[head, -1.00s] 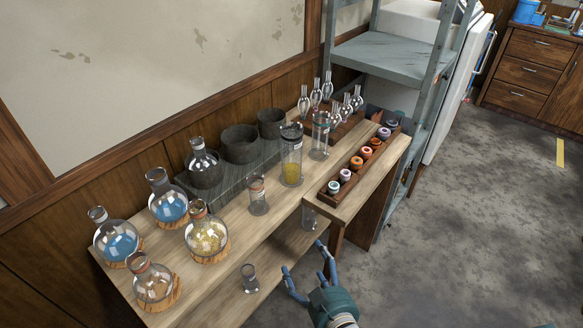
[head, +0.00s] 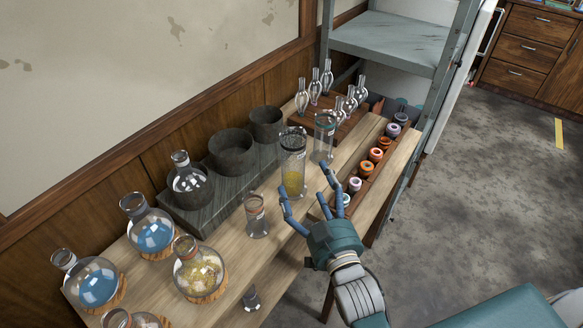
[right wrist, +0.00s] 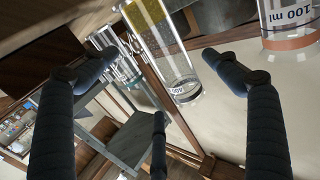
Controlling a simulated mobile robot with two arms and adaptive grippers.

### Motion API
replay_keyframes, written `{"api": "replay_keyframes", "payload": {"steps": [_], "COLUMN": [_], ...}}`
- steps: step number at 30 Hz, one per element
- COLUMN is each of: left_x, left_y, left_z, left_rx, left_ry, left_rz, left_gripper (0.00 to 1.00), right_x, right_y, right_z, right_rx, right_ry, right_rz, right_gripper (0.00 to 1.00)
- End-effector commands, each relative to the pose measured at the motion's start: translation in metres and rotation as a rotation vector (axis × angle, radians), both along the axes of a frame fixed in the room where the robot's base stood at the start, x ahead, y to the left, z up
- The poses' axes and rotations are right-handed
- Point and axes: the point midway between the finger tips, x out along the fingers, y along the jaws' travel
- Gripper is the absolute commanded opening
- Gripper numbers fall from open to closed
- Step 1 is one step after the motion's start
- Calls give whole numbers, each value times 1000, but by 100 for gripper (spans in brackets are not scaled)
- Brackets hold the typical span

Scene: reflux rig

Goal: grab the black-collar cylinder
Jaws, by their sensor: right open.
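A tall clear cylinder with a dark collar near its top and yellow contents (head: 293,160) stands upright on the wooden bench; it looks like the black-collar cylinder. It also shows in the right wrist view (right wrist: 165,45), between and beyond my fingers. My right gripper (head: 307,184) is open and empty, its fingers pointing toward this cylinder from the front right. In the head view the fingertips overlap its lower part; I cannot tell whether they touch. My left gripper is not in view.
A smaller cylinder with a reddish band (head: 256,216) stands to the left, and a tall cylinder (head: 324,135) stands behind right. Round flasks (head: 151,230) fill the bench's left side.

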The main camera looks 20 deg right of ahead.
Motion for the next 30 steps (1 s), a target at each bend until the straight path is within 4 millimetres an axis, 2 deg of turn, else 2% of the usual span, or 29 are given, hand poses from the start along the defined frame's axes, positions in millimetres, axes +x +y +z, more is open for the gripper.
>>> {"api": "replay_keyframes", "payload": {"steps": [3, 6, 11, 15, 18, 22, 28, 30], "left_x": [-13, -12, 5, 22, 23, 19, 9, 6], "left_y": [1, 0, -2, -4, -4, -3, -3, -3], "left_z": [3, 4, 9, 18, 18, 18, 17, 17], "left_rx": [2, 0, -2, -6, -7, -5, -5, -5], "left_ry": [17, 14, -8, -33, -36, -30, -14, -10], "left_rz": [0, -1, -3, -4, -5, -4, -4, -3], "left_gripper": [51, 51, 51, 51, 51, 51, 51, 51], "right_x": [20, 28, 41, 63, 76, 82, 82, 82], "right_y": [0, 0, 1, 3, 2, 2, 2, 2], "right_z": [2, 1, 5, 11, 8, 7, 7, 7], "right_rx": [0, 0, -1, -1, -1, -1, -1, -1], "right_ry": [-1, 0, -1, -1, 1, 2, 2, 2], "right_rz": [0, 0, 1, 0, 0, -1, 0, 0], "right_gripper": [87, 87, 87, 87, 87, 87, 87, 73]}}
